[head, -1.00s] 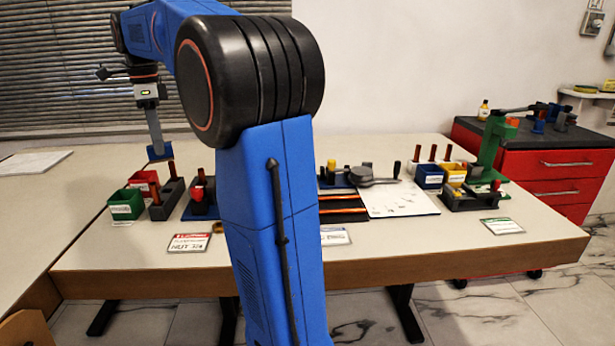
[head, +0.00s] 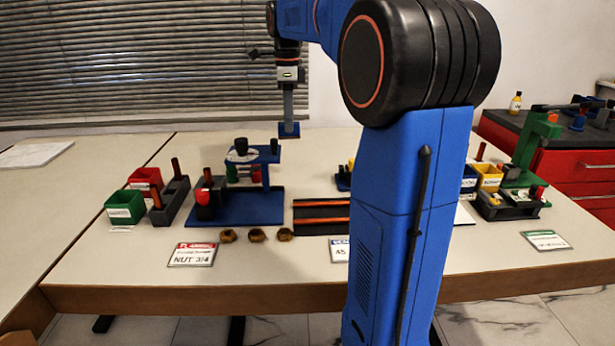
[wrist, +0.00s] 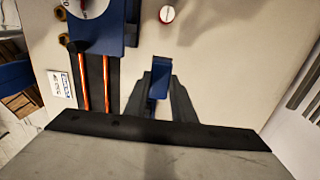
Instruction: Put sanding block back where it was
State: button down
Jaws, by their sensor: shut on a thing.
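My gripper (head: 289,122) hangs over the back of the table, pointing down. It is shut on a small dark blue block (head: 289,131), apparently the sanding block. The same blue block shows in the wrist view (wrist: 160,78), between the dark fingers of my gripper (wrist: 160,95). It appears held above the pale tabletop, but its exact height is unclear. The blue gauge stand (head: 262,153) with its dial (head: 241,154) is just in front and left of it. No marked place for the block can be made out.
A black strip with orange rails (head: 322,217) lies right of the gauge stand. Green (head: 125,206) and red (head: 145,180) bins and a dark peg rack (head: 171,199) stand left. Several brass nuts (head: 257,235) lie in front. My arm hides part of the table's right half.

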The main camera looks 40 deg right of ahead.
jog(key=shift+w+a+f, duration=0.15)
jog(key=shift+a+f, duration=0.1)
jog(key=shift+f, duration=2)
jog(key=shift+w+a+f, duration=0.2)
jog(key=shift+a+f, duration=0.05)
jog(key=shift+f, duration=2.05)
jog(key=shift+w+a+f, duration=0.15)
jog(key=shift+a+f, duration=0.1)
jog(key=shift+f, duration=2)
jog(key=shift+f, duration=0.1)
jog(key=c, duration=1.5)
grip_release()
notch_tip(320, 180, up, 12)
jog(key=shift+f, duration=0.2)
jog(key=shift+r, duration=0.3)
jog(key=shift+s, duration=0.1)
